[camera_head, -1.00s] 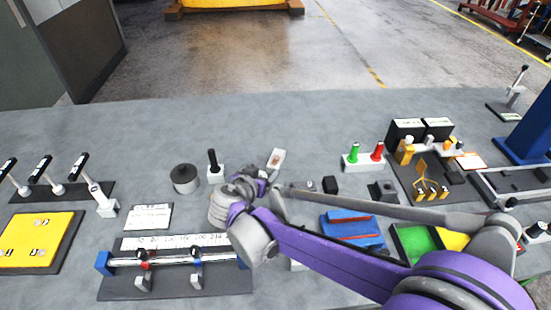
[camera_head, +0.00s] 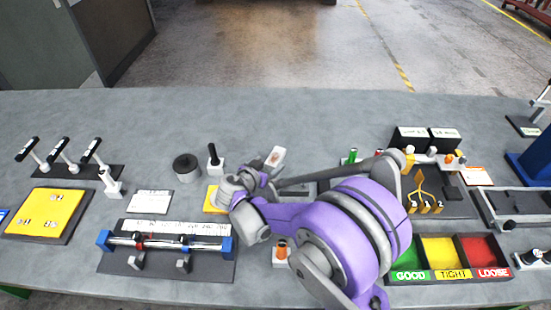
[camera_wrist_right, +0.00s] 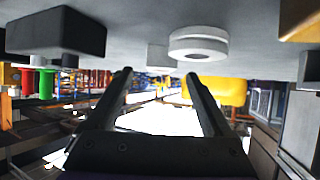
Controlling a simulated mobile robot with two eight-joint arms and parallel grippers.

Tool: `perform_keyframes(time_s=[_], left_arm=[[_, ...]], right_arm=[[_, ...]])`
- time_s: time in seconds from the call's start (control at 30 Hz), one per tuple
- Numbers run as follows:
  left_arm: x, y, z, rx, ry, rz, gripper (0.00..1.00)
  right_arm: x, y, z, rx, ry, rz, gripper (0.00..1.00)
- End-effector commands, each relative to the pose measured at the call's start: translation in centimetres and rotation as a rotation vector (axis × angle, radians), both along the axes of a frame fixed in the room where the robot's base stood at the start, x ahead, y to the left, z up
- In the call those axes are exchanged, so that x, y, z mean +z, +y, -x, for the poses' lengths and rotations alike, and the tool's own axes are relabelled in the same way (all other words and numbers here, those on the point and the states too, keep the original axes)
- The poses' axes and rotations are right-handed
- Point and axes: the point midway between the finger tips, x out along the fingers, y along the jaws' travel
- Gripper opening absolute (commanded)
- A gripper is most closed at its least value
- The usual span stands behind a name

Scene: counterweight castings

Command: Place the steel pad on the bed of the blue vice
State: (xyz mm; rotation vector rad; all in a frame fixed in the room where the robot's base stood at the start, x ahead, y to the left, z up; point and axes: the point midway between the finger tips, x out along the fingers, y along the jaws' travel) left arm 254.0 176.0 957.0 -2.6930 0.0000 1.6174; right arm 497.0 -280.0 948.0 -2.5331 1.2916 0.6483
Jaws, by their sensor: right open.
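My right gripper (camera_head: 262,180) is above the middle of the table, close to a small pale tag-like piece (camera_head: 277,156). In the right wrist view its two dark fingers (camera_wrist_right: 158,76) are apart with nothing between them. I cannot tell for certain which piece is the steel pad. A round grey casting (camera_head: 187,168) stands left of the gripper. A pale round piece with a ringed edge (camera_wrist_right: 198,46) shows in the wrist view. My left gripper is not in view.
A black-knobbed post (camera_head: 215,160) and a yellow plate (camera_head: 213,200) are close to my right gripper. A green, yellow and red tray (camera_head: 449,275) lies right of my arm. A rail fixture (camera_head: 165,244) is front left. The back of the table is clear.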

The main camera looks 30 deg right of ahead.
Motion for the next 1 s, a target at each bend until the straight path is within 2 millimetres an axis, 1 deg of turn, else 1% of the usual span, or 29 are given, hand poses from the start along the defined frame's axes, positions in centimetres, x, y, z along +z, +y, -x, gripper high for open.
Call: perform_keyframes(time_s=[0.17, 0.3, 0.43, 0.63, 0.67, 0.8, 0.97, 1.0], left_arm=[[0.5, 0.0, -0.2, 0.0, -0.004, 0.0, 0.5], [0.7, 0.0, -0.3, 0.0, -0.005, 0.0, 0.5], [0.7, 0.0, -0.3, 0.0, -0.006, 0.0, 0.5], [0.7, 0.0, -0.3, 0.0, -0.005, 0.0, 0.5], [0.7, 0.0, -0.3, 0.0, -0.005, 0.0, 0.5], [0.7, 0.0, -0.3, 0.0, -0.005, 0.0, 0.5], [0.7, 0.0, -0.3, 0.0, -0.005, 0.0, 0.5], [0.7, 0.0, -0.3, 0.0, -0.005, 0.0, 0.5]], right_arm=[[-0.6, -1.8, -1.4, -0.004, -0.002, 0.0, 0.85], [-1.5, -3.2, -2.5, -0.003, -0.001, 0.0, 0.85], [-2.0, -3.8, -2.9, 0.0, -0.001, -0.001, 0.85], [-2.0, -3.8, -2.9, 0.0, 0.0, 0.0, 0.85], [-2.0, -3.8, -2.9, 0.0, 0.0, 0.0, 0.83], [-2.0, -3.8, -2.9, 0.0, 0.0, 0.0, 0.58], [-2.0, -3.8, -2.9, 0.0, 0.0, 0.0, 0.29], [-2.0, -3.8, -2.9, 0.0, 0.0, 0.0, 0.22]])
